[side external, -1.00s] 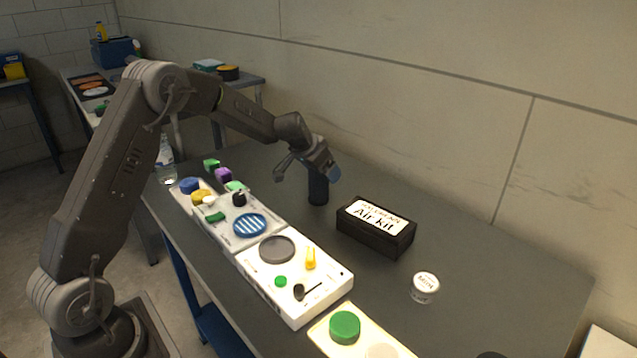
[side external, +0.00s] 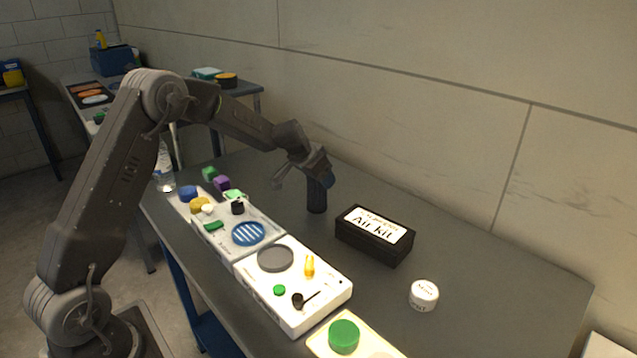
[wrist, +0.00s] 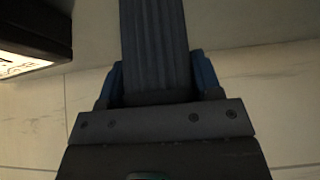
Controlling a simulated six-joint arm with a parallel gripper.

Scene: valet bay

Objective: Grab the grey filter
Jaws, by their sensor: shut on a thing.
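A dark grey ribbed cylinder (side external: 316,196), which looks like the grey filter, stands upright on the grey table behind the white trays. My gripper (side external: 322,178) is at its upper part and shut on it. In the wrist view the ribbed cylinder (wrist: 155,40) runs straight between the blue pads of my gripper (wrist: 158,80). Its lower end appears to be on the table, with no clear gap below it. The top is hidden by the fingers.
A black Air Kit box (side external: 375,240) stands right of the cylinder, with a white round tub (side external: 423,295) beyond. A white tray (side external: 318,290) with a flat grey disc (side external: 275,258) and small parts lies in front. The table behind is clear.

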